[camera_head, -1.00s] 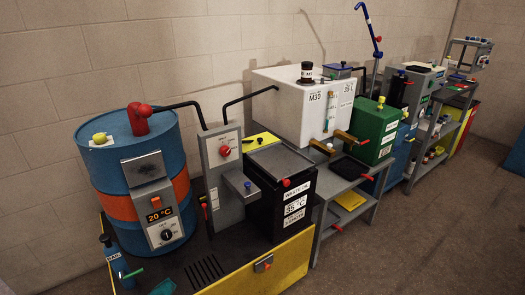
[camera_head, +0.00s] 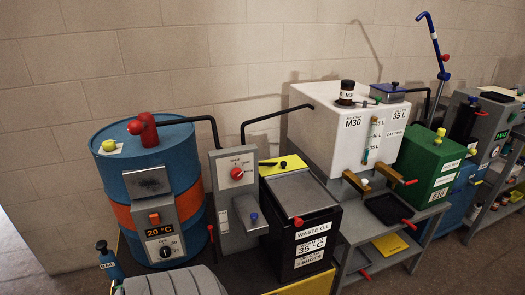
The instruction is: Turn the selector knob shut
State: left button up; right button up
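A red knob (camera_head: 237,173) sits on an upright grey panel (camera_head: 229,205) between the blue drum and the black waste oil box. Small labels surround the knob, too small to read. It looks like a selector. A second, black knob (camera_head: 165,252) is on the drum's grey control box, below an orange "20 °C" display. Neither of my grippers shows, and nothing touches either knob.
The blue drum (camera_head: 183,160) with an orange band stands left. The black waste oil box (camera_head: 312,245), white tank (camera_head: 315,130) and green box (camera_head: 425,165) stand to the right. A grey ribbed shape, possibly mine, covers the bottom left.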

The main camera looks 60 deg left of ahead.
aim_at(237, 174)
jog(key=u, duration=0.6)
jog(key=i, duration=0.85)
jog(key=u, duration=0.9)
